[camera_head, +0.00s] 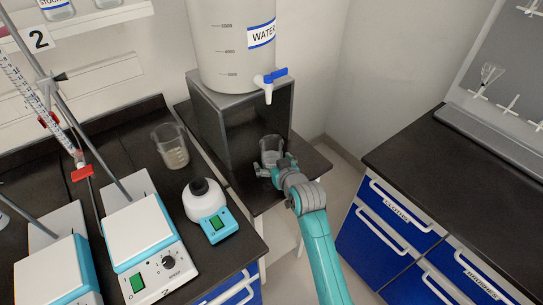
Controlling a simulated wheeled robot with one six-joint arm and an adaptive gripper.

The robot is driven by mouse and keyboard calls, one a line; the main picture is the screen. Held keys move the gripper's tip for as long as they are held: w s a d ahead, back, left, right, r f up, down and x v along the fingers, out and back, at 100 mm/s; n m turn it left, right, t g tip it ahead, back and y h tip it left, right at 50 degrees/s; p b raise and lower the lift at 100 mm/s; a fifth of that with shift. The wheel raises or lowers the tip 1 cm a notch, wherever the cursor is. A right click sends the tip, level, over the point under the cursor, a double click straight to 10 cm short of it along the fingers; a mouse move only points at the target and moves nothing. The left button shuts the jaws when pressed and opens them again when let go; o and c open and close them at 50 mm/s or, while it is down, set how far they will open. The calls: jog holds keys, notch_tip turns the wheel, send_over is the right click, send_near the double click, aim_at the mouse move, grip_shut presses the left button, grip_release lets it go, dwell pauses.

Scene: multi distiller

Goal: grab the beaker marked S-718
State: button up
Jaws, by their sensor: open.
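A clear glass beaker (271,147) stands at the front of the grey metal stand, below the tap of the water tank. My gripper (272,167) is at the near side of this beaker, with its fingers low around or beside it; I cannot tell which. The gripper is open. Another clear beaker (171,147) stands on the dark bench to the left, with something pale in its lower part. No S-718 marking is readable on either beaker.
The white water tank (233,45) with a blue-handled tap (270,80) sits on the grey stand (220,110). A small vortex-like device (208,212) and a stirrer plate (138,233) are on the left bench. Blue drawers (390,215) stand at right, across a floor gap.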

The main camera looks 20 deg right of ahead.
jog(key=shift+c, duration=0.3)
jog(key=c, duration=1.5)
jog(key=shift+o, duration=0.2)
